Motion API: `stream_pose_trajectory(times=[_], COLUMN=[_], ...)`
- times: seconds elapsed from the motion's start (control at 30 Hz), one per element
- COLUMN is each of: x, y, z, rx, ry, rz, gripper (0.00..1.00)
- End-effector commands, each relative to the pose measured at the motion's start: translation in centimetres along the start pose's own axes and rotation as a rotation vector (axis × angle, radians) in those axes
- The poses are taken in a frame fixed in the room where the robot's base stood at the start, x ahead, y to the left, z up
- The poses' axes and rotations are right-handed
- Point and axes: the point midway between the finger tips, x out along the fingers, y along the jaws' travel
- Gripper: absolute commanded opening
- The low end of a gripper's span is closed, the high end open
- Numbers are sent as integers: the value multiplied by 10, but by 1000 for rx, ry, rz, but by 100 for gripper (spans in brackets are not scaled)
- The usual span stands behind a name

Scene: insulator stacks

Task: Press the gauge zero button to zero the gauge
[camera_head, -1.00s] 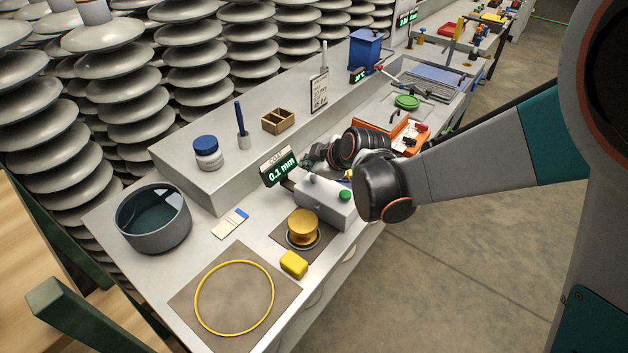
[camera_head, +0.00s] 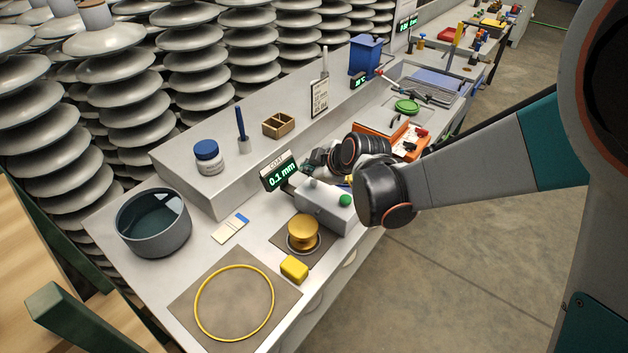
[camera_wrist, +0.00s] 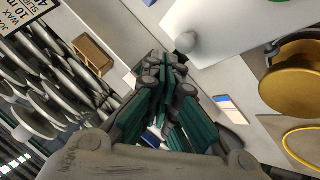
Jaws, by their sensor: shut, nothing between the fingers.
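The gauge (camera_head: 325,208) is a pale grey box on the bench, with a display (camera_head: 280,172) reading "COAT 0.1 mm" at its left. On its top are a round green button (camera_head: 345,200) and a small grey knob (camera_head: 310,184). The grey knob also shows in the wrist view (camera_wrist: 187,42), and part of the green button is at the top edge there. My gripper (camera_wrist: 170,64) is shut and empty, its tips appearing just left of the grey knob in the wrist view. In the head view my wrist is behind the gauge and the fingertips are hard to make out; contact cannot be told.
A brass spool (camera_head: 302,231) and yellow block (camera_head: 294,269) stand in front of the gauge. A grey bowl (camera_head: 150,240) and yellow ring (camera_head: 200,318) are at left. A raised shelf (camera_head: 180,168) with a jar (camera_head: 208,157) and wooden box (camera_head: 278,125) runs behind.

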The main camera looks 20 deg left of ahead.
Motion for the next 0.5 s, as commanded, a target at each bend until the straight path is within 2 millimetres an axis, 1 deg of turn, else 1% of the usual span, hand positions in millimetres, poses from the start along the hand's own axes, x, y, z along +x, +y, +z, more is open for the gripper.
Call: stream_pose_trajectory(times=[0.33, 0.5], x=[0, 3], y=[0, -2], z=[0, 2], rx=[0, 0], ry=[0, 0], rz=[0, 0], gripper=[0, 0])
